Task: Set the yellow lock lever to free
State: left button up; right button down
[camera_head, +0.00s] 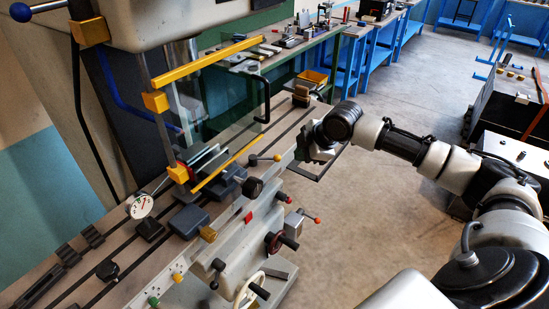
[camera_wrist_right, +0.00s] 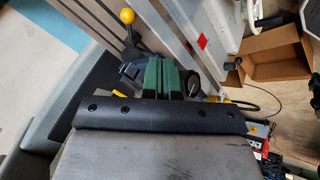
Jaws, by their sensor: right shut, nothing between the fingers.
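The yellow lock lever is on the front edge of the machine table, its yellow ball knob (camera_head: 277,157) to the left of my right gripper (camera_head: 300,155). Its short arm runs left to a dark hub. In the right wrist view the yellow ball (camera_wrist_right: 127,15) stands on a thin stem, beyond and to the left of the green fingertips (camera_wrist_right: 162,62). The fingers are shut with nothing between them. They look apart from the lever. My left gripper is not in view.
A dial gauge (camera_head: 142,205) and a dark vise (camera_head: 190,220) stand on the slotted table. A clear guard with a yellow frame (camera_head: 228,168) rises behind the lever. Levers and handwheels (camera_head: 273,243) stick out at the front. A cardboard box (camera_wrist_right: 275,78) lies at the right.

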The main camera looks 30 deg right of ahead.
aim_at(265, 160)
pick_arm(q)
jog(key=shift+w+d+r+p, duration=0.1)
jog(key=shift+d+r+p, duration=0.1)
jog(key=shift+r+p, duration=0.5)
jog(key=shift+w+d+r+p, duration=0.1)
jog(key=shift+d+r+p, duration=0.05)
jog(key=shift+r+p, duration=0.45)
pick_arm(e)
jog(key=w+f, duration=0.8)
jog(key=shift+w+a, duration=0.15)
jog(key=shift+a, duration=0.15)
